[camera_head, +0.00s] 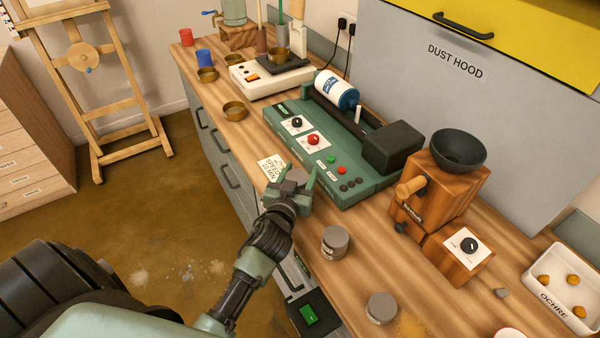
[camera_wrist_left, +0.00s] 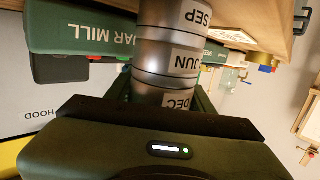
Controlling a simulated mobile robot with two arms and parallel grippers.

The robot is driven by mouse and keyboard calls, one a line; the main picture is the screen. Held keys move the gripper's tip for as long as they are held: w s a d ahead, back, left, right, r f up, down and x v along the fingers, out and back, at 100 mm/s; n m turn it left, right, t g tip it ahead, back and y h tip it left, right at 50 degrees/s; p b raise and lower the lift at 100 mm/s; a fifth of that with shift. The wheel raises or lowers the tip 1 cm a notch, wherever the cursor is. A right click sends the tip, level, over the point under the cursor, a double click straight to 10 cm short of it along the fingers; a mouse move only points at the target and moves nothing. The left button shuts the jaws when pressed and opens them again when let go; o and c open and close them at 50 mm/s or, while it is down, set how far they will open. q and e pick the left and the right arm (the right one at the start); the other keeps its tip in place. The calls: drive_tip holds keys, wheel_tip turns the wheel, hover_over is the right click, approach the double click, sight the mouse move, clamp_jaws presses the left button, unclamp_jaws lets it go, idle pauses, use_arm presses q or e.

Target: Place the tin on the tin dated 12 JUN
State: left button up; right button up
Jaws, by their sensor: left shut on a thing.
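My left gripper (camera_head: 292,180) points down over the worktop beside the green mill and is shut on a grey tin (camera_head: 296,175). In the left wrist view, that tin is labelled DEC (camera_wrist_left: 178,101) and sits between the fingers. It is in line with a tin labelled JUN (camera_wrist_left: 183,62), with a tin labelled SEP (camera_wrist_left: 195,16) under that. No clear gap shows between the DEC and JUN tins. The full dates are too small to read. In the head view the gripper and held tin hide the lower tins. My right gripper is out of view.
Two other grey tins, one nearer the mill (camera_head: 335,243) and one further front (camera_head: 381,308), stand on the worktop. A green jar mill (camera_head: 350,190) is just right of my gripper. A wooden grinder (camera_head: 440,195) and an ochre tray (camera_head: 545,305) stand further right.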

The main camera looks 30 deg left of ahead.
use_arm(q)
drive_tip(key=o, duration=1.4)
drive_tip(key=shift+r, duration=0.15)
drive_tip(key=b+v, duration=0.1)
drive_tip(key=v, duration=0.4)
drive_tip(key=b+v, duration=0.1)
drive_tip(key=v, duration=0.4)
drive_tip(key=shift+s+d, duration=0.1)
drive_tip(key=shift+s, duration=0.3)
drive_tip(key=shift+s+d, duration=0.15)
drive_tip(key=shift+s, duration=0.45)
